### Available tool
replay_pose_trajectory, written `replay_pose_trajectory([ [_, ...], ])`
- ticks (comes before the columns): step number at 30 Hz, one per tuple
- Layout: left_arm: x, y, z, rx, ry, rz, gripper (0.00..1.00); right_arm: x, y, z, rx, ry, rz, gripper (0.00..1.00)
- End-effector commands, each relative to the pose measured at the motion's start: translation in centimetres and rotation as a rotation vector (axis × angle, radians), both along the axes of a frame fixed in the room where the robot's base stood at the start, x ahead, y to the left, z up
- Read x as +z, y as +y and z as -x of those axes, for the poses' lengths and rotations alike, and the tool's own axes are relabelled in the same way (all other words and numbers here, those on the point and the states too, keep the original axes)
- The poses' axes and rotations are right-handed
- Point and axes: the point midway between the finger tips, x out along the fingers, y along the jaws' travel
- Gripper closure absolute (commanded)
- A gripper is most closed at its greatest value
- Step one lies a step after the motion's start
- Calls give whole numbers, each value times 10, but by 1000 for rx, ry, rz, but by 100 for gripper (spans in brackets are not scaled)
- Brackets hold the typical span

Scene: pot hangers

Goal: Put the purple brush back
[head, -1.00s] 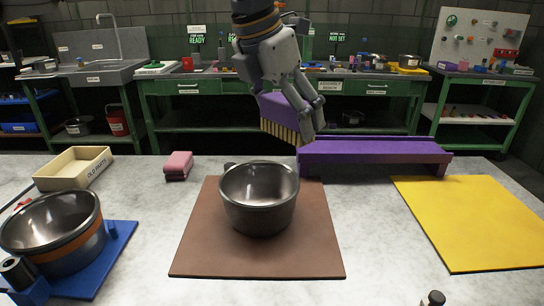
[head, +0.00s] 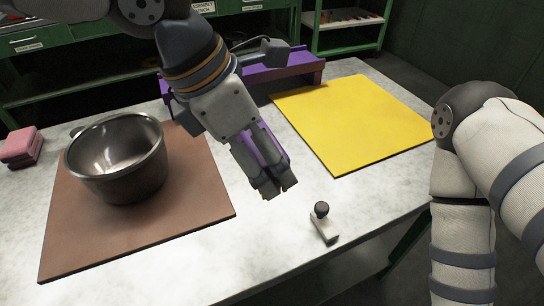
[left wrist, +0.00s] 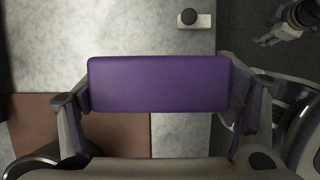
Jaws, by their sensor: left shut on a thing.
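The purple brush (head: 256,150) is held in my left gripper (head: 273,188), over the table between the brown mat and the small stamp-like object. In the head view the fingers hide most of it. In the left wrist view its purple block (left wrist: 160,84) spans between the two fingers (left wrist: 160,100), and its bristles are hidden. A long purple stand (head: 290,72) is at the table's back edge, behind my left gripper and partly covered by it. My right arm shows at the right of the head view, but its gripper is outside that view. What seems to be my right gripper (left wrist: 288,28) is small and unclear in the left wrist view.
A metal pot (head: 118,165) stands on the brown mat (head: 90,240). A yellow mat (head: 350,120) lies at the right. The stamp-like object (head: 323,223) with a dark knob lies near the front edge. Pink sponges (head: 21,147) lie at far left.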

Motion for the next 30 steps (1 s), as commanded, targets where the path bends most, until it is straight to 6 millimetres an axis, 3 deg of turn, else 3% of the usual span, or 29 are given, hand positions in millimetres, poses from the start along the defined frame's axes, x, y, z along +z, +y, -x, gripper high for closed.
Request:
replay_pose_trajectory([
  [1,-19,-1,-17,6,25,0,58,-10,0,11,0,39,-1,60],
  [6,-45,-4,-72,8,25,-1,58,-24,0,25,0,91,-1,60],
  [12,-82,-5,-104,5,16,-1,58,-32,0,33,1,119,0,60],
  [17,-92,-6,-115,5,13,-1,58,-34,0,36,1,127,0,60],
  [23,-124,-6,-119,3,9,-2,58,-36,0,37,1,133,1,60],
  [30,-124,-6,-119,5,7,0,58,-35,0,37,2,131,1,60],
])
